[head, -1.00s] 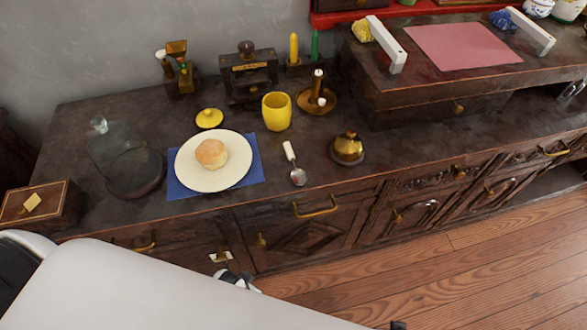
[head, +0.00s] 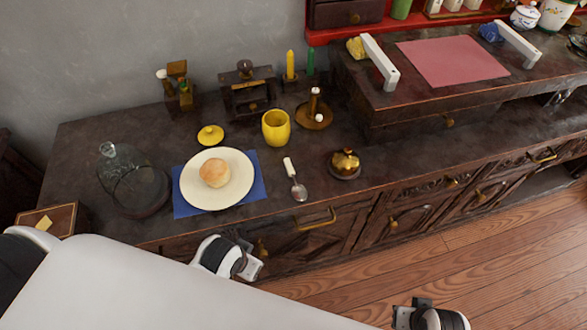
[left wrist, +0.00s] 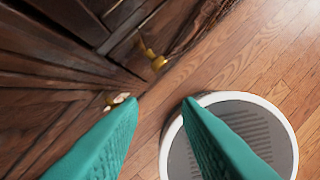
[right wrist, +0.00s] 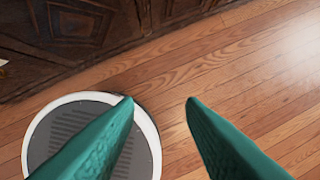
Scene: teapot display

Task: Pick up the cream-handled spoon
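The cream-handled spoon (head: 294,178) lies on the dark sideboard top, between the plate and a small brass bell. Its cream handle points away from me and its metal bowl points toward the front edge. My left gripper's wrist shows below the sideboard's front edge in the head view, apart from the spoon. In the left wrist view its teal fingers (left wrist: 158,100) are apart with nothing between them. My right wrist shows at the bottom right of the head view, over the floor. In the right wrist view its teal fingers (right wrist: 160,99) are apart and empty.
A white plate (head: 240,163) with a bun (head: 215,173) sits on a blue napkin left of the spoon. A yellow cup (head: 276,128) stands behind it and the brass bell (head: 344,163) to its right. A glass dome (head: 125,175) stands far left. The sideboard's front edge has brass handles.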

